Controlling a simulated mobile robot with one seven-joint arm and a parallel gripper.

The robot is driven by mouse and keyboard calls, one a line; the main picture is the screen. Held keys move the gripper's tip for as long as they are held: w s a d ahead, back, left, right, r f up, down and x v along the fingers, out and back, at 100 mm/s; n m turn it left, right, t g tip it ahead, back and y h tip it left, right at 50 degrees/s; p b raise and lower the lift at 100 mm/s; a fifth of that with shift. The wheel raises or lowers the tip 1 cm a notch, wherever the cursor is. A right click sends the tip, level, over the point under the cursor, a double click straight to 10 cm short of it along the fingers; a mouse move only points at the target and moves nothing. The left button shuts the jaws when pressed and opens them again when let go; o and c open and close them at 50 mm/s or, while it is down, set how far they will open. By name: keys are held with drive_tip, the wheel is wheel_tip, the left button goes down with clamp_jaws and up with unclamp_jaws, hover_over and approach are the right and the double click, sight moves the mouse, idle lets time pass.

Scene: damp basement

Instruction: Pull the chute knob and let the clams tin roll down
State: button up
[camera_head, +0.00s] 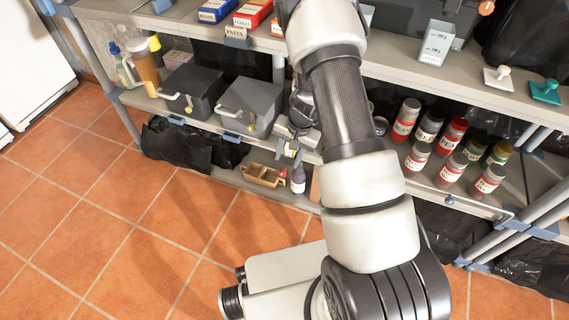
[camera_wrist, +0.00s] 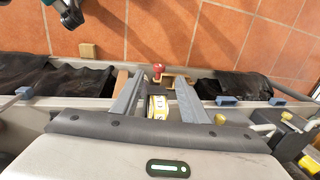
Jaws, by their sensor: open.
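My gripper (camera_wrist: 157,86) is open, its two grey fingers pointing towards the shelf edge and floor. It also shows in the head view (camera_head: 289,150), partly behind my arm, in front of the middle shelf. A small tin with a yellow and white label (camera_wrist: 158,106) shows between the fingers in the wrist view. I cannot read its label, and no finger visibly touches it. A red knob-like thing (camera_wrist: 158,69) shows just past the fingertips. I cannot tell whether it is the chute knob. The chute is mostly hidden behind my arm in the head view.
Two dark lidded boxes (camera_head: 190,92) (camera_head: 249,106) stand left of my gripper. Several labelled jars (camera_head: 428,125) stand right of my arm. The tiled floor (camera_head: 150,250) in front is clear.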

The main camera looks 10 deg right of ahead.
wheel_tip(320, 180, up, 7)
drive_tip(key=d+p, duration=0.1)
drive_tip(key=shift+s, duration=0.45)
drive_tip(key=shift+r, duration=0.1)
